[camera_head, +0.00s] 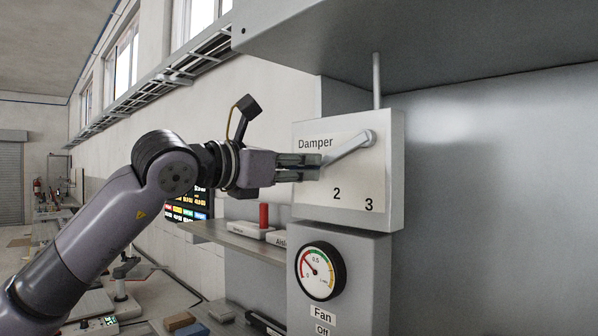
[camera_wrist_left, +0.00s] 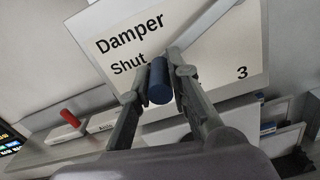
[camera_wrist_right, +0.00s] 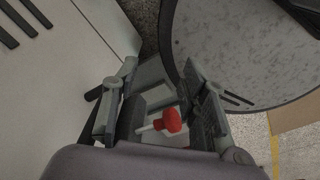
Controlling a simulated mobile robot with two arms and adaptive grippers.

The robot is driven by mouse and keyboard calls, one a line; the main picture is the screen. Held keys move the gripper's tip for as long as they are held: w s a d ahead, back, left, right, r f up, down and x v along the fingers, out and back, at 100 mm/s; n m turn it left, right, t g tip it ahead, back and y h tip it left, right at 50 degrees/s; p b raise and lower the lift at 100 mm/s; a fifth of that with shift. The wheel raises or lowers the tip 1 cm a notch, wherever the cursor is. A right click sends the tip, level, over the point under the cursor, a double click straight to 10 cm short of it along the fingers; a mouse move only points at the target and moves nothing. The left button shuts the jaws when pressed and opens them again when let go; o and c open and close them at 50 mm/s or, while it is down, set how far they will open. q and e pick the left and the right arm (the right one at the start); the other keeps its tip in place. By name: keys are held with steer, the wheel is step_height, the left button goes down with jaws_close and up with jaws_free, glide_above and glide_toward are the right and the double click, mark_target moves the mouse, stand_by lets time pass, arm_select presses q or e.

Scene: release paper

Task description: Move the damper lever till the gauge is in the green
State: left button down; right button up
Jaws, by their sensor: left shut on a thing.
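The damper lever (camera_head: 350,147) is a grey bar on the white panel marked Damper. It slants from its pivot at upper right down to the left. My left gripper (camera_head: 318,166) is shut on the lever's end; in the left wrist view its blue handle (camera_wrist_left: 158,82) sits between my fingers (camera_wrist_left: 157,85), near the word Shut. The fingers hide part of the scale in the head view. The round gauge (camera_head: 320,271) below has coloured arcs, red at left and green toward the top right. Its needle seems to point upper left, toward the red. My right gripper (camera_wrist_right: 160,95) is open.
The Fan label (camera_head: 322,314) is under the gauge. A shelf (camera_head: 235,240) with a red-knobbed block (camera_head: 263,217) stands left of the cabinet. A grey hood (camera_head: 430,40) overhangs. A red-headed item (camera_wrist_right: 172,120) shows between my right fingers, apparently beyond them.

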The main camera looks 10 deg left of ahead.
arm_select(q)
steer(key=b, duration=0.1)
steer(key=f+n+b, duration=0.1)
steer(key=f+b, duration=0.1)
steer(key=b, duration=0.1)
steer(key=shift+s+d+f+n, duration=0.15)
steer(key=shift+s+d+n, duration=0.1)
steer(key=shift+d+n, duration=0.15)
steer(key=shift+s+d+f+n+b, duration=0.1)
steer(key=shift+s+d+n+b, duration=0.1)
steer(key=shift+n+b, duration=0.4)
arm_select(e)
step_height(320, 180, down, 7)
steer(key=shift+r, duration=0.2)
arm_select(q)
steer(key=c, duration=1.8)
jaws_free()
steer(key=shift+c, duration=0.2)
steer(key=o, duration=0.4)
steer(key=shift+w+a, duration=0.15)
steer(key=shift+a, duration=0.05)
steer(key=shift+c, duration=0.2)
steer(key=shift+s+d, duration=0.2)
steer(key=shift+d, duration=0.15)
steer(key=v, duration=1.2)
